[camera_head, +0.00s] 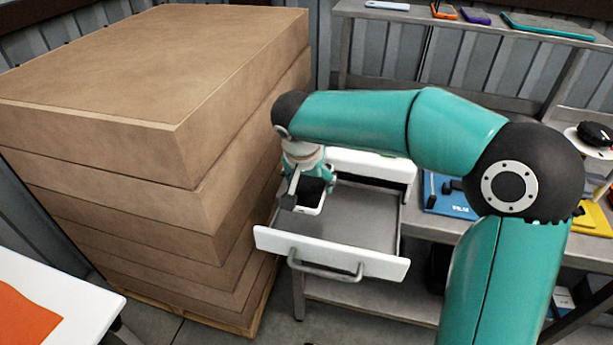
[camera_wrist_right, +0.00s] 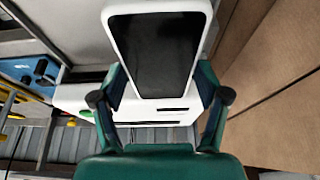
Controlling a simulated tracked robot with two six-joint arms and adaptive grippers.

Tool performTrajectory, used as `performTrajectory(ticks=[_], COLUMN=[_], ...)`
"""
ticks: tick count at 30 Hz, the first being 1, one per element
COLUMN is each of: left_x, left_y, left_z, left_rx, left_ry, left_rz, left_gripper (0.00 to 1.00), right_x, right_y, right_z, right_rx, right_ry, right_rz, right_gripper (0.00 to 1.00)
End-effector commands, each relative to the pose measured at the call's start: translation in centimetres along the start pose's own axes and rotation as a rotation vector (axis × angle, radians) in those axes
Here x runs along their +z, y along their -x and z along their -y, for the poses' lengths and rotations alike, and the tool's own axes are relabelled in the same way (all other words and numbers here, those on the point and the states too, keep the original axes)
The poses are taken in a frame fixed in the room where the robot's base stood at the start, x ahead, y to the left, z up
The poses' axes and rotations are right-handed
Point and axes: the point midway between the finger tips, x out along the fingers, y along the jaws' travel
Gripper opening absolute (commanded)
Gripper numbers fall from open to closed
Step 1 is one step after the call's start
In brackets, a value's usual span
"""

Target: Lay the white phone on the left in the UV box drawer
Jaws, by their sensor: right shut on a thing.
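My right gripper (camera_head: 299,187) is shut on a white phone with a dark screen (camera_head: 311,191), held over the left part of the pulled-out drawer. In the right wrist view the phone (camera_wrist_right: 155,52) sits between the two fingers of my right gripper (camera_wrist_right: 163,97). The UV box (camera_head: 372,165) is white and partly hidden behind my right arm. Its drawer (camera_head: 330,253) is open, with a grey floor and a bar handle on the front. The visible drawer floor is bare. I cannot tell the gap between phone and floor. My left gripper is not in view.
A tall stack of leaning cartons (camera_head: 150,120) stands close on the left of the drawer. An upper shelf (camera_head: 470,20) holds several phones or tablets. A blue item (camera_head: 447,197) lies right of the drawer on the metal bench. A white table (camera_head: 50,290) is at lower left.

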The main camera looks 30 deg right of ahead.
Motion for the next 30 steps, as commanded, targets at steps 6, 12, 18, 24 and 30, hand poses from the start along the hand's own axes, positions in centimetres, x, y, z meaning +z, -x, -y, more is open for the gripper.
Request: performTrajectory(ticks=[6, 12, 18, 24, 30], left_x=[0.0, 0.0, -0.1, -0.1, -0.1], left_y=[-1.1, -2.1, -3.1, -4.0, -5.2], left_z=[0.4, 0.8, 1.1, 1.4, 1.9], left_rx=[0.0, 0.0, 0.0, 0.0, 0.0], left_ry=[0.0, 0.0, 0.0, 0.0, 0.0], left_rz=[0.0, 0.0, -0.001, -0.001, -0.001], left_gripper=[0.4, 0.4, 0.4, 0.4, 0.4], right_x=[0.7, 1.3, 1.9, 2.6, 3.2], right_y=[-1.6, -3.1, -4.5, -6.0, -7.5], right_z=[0.2, 0.2, 0.2, 0.3, 0.4], right_rx=[-0.001, -0.001, -0.002, -0.002, -0.003], right_ry=[0.004, 0.006, 0.005, 0.006, 0.006], right_rz=[0.0, 0.0, 0.0, 0.0, 0.0], right_gripper=[0.32, 0.32, 0.32, 0.32, 0.32])
